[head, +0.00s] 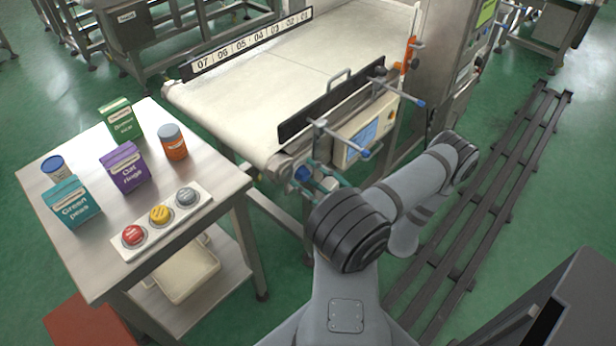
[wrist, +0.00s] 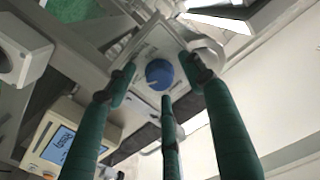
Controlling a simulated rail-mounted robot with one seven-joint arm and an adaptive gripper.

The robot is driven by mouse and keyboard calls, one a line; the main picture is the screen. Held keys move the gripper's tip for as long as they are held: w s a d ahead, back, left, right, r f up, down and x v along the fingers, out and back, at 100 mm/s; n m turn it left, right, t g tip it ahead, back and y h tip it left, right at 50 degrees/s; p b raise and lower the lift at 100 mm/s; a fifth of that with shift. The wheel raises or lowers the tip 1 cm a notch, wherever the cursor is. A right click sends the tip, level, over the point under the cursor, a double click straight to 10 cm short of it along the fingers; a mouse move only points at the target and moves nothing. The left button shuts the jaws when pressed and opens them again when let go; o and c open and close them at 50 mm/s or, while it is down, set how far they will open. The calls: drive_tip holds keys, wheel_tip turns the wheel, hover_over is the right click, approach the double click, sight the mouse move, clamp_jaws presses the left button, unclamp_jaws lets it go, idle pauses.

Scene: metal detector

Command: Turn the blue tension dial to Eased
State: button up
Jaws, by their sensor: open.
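The blue tension dial (wrist: 159,73) is a round knob on a light grey plate in the wrist view. It also shows in the head view (head: 302,173) at the near end of the conveyor. Its pointer and the plate's markings are too small to read. My gripper (wrist: 160,80) is open, with green fingers spread to the left, right and below the dial. They appear apart from it, and nothing is held. In the head view, my arm partly hides the gripper.
A conveyor (head: 270,85) with a black side guide (head: 330,102) and a control box with a screen (head: 366,135) stand close by. Rods with blue ends stick out there. A steel table (head: 95,255) with cartons, tins and a button panel (head: 150,240) stands left.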

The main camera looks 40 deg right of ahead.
drive_tip(key=shift+w, duration=0.3)
drive_tip(key=shift+c, duration=0.5)
drive_tip(key=c, duration=1.1)
drive_tip(key=shift+o, duration=0.2)
